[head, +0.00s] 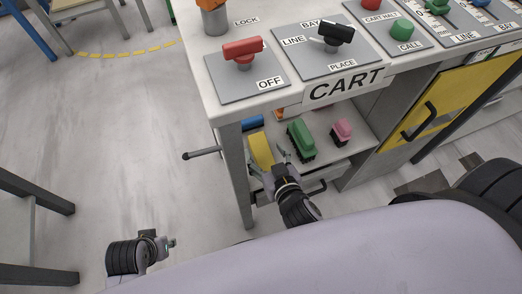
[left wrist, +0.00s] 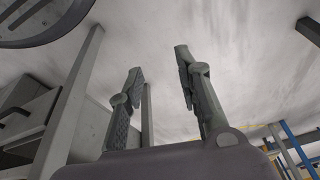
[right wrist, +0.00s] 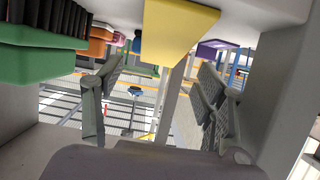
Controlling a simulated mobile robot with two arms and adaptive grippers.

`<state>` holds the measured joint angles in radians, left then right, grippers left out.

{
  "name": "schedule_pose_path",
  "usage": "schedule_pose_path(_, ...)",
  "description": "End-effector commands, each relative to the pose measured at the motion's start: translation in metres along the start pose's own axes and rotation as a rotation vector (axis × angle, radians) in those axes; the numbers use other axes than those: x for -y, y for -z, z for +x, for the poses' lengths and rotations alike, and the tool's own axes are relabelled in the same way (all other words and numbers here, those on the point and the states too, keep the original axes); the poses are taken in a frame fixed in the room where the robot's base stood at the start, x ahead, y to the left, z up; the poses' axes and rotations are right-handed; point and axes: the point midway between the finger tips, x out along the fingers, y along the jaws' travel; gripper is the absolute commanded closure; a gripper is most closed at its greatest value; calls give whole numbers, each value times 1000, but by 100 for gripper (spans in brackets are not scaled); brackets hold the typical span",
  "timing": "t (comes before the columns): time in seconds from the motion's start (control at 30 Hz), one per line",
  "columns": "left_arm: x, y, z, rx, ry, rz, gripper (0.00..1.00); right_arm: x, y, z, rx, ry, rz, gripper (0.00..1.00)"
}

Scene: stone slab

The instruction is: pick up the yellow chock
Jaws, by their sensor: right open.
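The yellow chock (head: 261,150) lies on the shelf under the cart's top, near its left end. My right gripper (head: 268,168) is at the shelf's front edge, just in front of the chock. It is open and empty. In the right wrist view, which looks upside down, the chock (right wrist: 180,30) shows at the top, beyond the fingers (right wrist: 160,75) and partly cut off by the frame. Whether a finger touches it cannot be told. My left gripper (head: 168,244) is low at the lower left, away from the cart; in the left wrist view its fingers (left wrist: 158,62) are apart with nothing between them.
A green-topped brush (head: 301,140) and a pink-topped one (head: 341,131) stand right of the chock on the shelf. A blue cylinder (head: 252,123) is behind it. The cart's slab (head: 216,62), with switches, overhangs the shelf. A leg (head: 237,185) stands at left.

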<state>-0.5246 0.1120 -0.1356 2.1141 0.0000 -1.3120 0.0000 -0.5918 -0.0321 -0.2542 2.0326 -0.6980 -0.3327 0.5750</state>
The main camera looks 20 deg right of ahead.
Motion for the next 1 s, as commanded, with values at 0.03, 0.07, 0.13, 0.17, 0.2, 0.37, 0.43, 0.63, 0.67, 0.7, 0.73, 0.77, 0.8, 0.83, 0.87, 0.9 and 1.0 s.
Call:
schedule_pose_path(0.03, 0, 0, -2, -2, 1, 0, 68, 0, 0, 7, -2, 1, -2, 35)
schedule_pose_path(0.07, 0, 1, -4, -2, 1, 0, 68, 0, 0, 9, -1, 1, -2, 35)
schedule_pose_path(0.13, 0, 1, -6, -3, 1, 0, 68, 0, 0, 13, 0, 0, -1, 35)
schedule_pose_path(0.17, 0, 1, -7, -3, 1, -1, 68, 0, 0, 14, 1, 0, -1, 35)
schedule_pose_path(0.2, 0, 2, -8, -4, 1, -1, 68, 0, -1, 16, 0, 0, -1, 35)
schedule_pose_path(0.37, 1, 4, -24, -15, 3, -2, 68, 0, -3, 37, -2, 1, -3, 35)
schedule_pose_path(0.43, 2, 6, -34, -20, 3, -2, 68, 0, -5, 47, -2, 1, -2, 35)
schedule_pose_path(0.63, 2, 7, -48, -25, 5, -3, 68, 0, -4, 65, 2, 1, -1, 35)
schedule_pose_path(0.67, 2, 7, -49, -25, 5, -3, 68, 0, -4, 66, 2, 1, 0, 35)
schedule_pose_path(0.7, 2, 7, -49, -24, 5, -3, 68, 0, -4, 66, 2, 1, 0, 35)
schedule_pose_path(0.73, 2, 7, -49, -24, 5, -3, 68, 0, -4, 66, 2, 1, 0, 35)
schedule_pose_path(0.77, 2, 7, -49, -24, 5, -3, 68, 0, -4, 66, 2, 1, 0, 35)
schedule_pose_path(0.8, 2, 7, -49, -24, 5, -3, 68, 0, -4, 66, 2, 1, 1, 35)
schedule_pose_path(0.83, 2, 7, -49, -24, 5, -3, 68, 0, -4, 66, 2, 1, 1, 35)
schedule_pose_path(0.87, 2, 7, -49, -24, 5, -3, 68, 0, -4, 66, 2, 1, 0, 35)
schedule_pose_path(0.9, 2, 7, -49, -24, 5, -3, 68, 0, -4, 66, 2, 2, 0, 38)
schedule_pose_path(1.0, 2, 7, -49, -24, 5, -4, 68, 0, -4, 66, 2, 2, 0, 44)
